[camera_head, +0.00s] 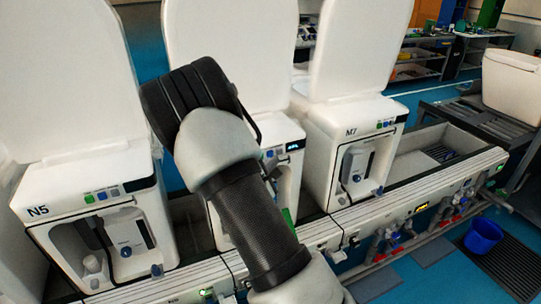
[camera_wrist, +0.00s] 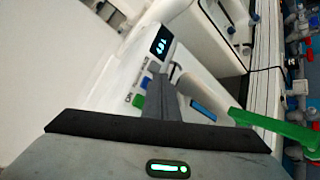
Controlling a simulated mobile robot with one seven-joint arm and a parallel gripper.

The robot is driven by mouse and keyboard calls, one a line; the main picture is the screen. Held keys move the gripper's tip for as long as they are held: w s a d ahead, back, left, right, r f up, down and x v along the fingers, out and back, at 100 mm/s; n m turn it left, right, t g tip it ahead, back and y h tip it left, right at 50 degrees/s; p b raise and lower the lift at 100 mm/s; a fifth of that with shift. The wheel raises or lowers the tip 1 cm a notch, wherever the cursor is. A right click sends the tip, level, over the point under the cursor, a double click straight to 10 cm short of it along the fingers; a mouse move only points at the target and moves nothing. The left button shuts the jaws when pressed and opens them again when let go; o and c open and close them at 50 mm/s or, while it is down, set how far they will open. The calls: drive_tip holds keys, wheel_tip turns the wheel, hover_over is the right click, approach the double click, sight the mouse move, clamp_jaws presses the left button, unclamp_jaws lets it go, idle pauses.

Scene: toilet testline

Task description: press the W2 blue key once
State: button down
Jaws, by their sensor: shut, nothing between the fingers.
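The middle toilet unit (camera_head: 285,130) is partly hidden behind my arm in the head view. Its dark display (camera_head: 293,146) and a blue key (camera_head: 270,153) show beside the arm. In the wrist view the same kind of panel is tilted, with a lit display (camera_wrist: 161,40), a blue key (camera_wrist: 147,82), a green key (camera_wrist: 138,103) and a grey key (camera_wrist: 153,67). The unit's label is too small to read surely. My gripper (camera_wrist: 165,82) is shut and empty, its fingertips beside the blue key; I cannot tell whether they touch. The head view hides the fingers.
The N5 unit (camera_head: 50,235) stands at left and the M7 unit (camera_head: 350,115) at right, each with a raised white lid. A green handle-like part (camera_wrist: 270,127) lies right of my fingers. A blue bucket (camera_head: 483,236) stands on the floor at right.

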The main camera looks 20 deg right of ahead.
drive_tip(key=shift+w, duration=0.15)
drive_tip(key=shift+w+b, duration=0.25)
drive_tip(key=shift+b, duration=0.05)
drive_tip(key=shift+w, duration=0.45)
idle(0.5)
drive_tip(key=shift+s+b, duration=0.1)
drive_tip(key=shift+b, duration=0.2)
drive_tip(key=shift+s+b, duration=0.35)
drive_tip(key=shift+s, duration=0.5)
drive_tip(key=shift+s+b, duration=0.85)
drive_tip(key=shift+s, duration=1.55)
drive_tip(key=shift+d, duration=0.1)
